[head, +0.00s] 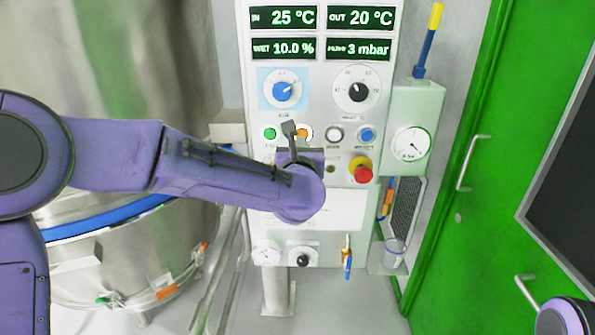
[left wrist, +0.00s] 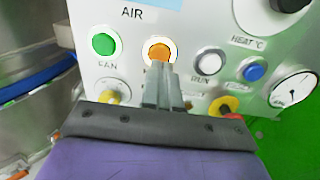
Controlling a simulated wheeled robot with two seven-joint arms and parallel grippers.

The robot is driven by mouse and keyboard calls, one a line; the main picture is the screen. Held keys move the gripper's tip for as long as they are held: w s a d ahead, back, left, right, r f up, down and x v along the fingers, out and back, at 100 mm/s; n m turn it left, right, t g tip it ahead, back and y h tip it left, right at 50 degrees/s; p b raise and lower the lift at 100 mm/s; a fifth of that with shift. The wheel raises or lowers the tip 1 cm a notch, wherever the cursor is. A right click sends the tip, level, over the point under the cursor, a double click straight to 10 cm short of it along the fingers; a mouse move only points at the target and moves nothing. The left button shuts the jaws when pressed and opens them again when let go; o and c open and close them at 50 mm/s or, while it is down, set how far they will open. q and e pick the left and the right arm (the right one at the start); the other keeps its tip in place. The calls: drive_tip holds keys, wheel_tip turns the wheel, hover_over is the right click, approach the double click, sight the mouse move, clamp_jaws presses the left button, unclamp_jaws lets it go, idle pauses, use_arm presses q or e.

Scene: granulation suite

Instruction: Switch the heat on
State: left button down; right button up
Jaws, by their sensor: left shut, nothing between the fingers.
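The control panel (head: 330,210) stands ahead with a row of round buttons. An orange button (head: 305,133) sits between the green button (head: 270,133) and a white one; it also shows in the left wrist view (left wrist: 159,50), where its label is mostly hidden by my fingers. My left gripper (head: 289,128) is shut and empty, its fingertips at the lower edge of the orange button in the left wrist view (left wrist: 161,70). I cannot tell whether they touch it. My right gripper is not in view.
The white button (head: 335,134), blue button (head: 367,135) and red stop knob (head: 363,174) lie to the right. A blue dial (head: 283,91) and a black dial (head: 357,91) sit above. A steel vessel (head: 130,265) stands left, a green door (head: 440,230) right.

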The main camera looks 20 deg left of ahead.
use_arm(q)
drive_tip(key=b+v, duration=0.2)
drive_tip(key=v, duration=0.7)
drive_tip(key=shift+s, duration=0.35)
drive_tip(key=shift+w+r, duration=0.1)
